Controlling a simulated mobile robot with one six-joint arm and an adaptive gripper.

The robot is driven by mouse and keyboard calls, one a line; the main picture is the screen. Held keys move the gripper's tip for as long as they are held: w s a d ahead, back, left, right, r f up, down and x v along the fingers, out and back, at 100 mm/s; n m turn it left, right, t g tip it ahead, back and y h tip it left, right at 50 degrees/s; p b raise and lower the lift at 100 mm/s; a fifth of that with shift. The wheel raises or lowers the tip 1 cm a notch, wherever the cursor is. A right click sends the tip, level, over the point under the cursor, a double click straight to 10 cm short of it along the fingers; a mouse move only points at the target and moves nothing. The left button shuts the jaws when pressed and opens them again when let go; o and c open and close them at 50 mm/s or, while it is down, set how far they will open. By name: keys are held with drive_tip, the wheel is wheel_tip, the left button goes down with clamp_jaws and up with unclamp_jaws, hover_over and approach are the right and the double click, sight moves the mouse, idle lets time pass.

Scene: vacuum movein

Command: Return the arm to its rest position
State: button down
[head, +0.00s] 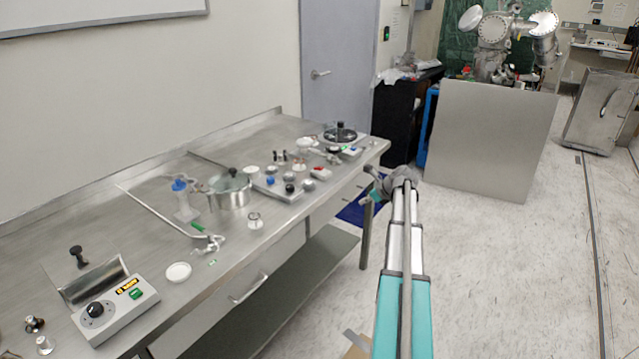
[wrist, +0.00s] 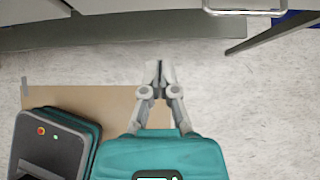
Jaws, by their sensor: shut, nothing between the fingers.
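My arm stretches forward in the head view, over the floor to the right of the steel workbench (head: 150,240). My gripper (head: 372,183) is near the bench's far right corner, apart from the bench, and small in this view. In the wrist view my gripper (wrist: 158,65) hangs over the pale floor with its fingers together. Nothing shows between the fingers. The bench's lower shelf (wrist: 120,30) runs along the top of the wrist view.
The bench holds a control box (head: 115,308), a metal pot (head: 229,190), a white dish (head: 178,272) and several small parts. A large grey panel (head: 487,140) stands on the floor beyond. A grey door (head: 338,80) is behind. The floor (head: 510,270) at right is clear.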

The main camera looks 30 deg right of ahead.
drive_tip(key=shift+a, duration=0.1)
drive_tip(key=s+a+f+n+g+b, duration=0.1)
drive_tip(key=a+f+n+g, duration=0.2)
drive_tip(key=a+n, duration=0.8)
drive_tip(key=s+a+f+n+g+b, duration=0.1)
drive_tip(key=a+f+n+g, duration=0.3)
drive_tip(key=a, duration=1.4)
drive_tip(key=s+a+r+n+h+p, duration=0.1)
drive_tip(key=s+a+n, duration=0.45)
drive_tip(key=a, duration=0.25)
drive_tip(key=s+a+n+g+h+p, duration=0.1)
drive_tip(key=s+a+n, duration=0.3)
drive_tip(key=a+n, duration=0.3)
drive_tip(key=s+a+r+n+h, duration=0.1)
drive_tip(key=s+a+n, duration=0.35)
drive_tip(key=a, duration=0.45)
wheel_tip(320, 180, up, 30)
drive_tip(key=p, duration=3)
drive_tip(key=shift+w+d, duration=0.25)
drive_tip(key=shift+d, duration=0.05)
drive_tip(key=shift+f, duration=0.15)
wheel_tip(320, 180, down, 5)
drive_tip(key=b, duration=0.5)
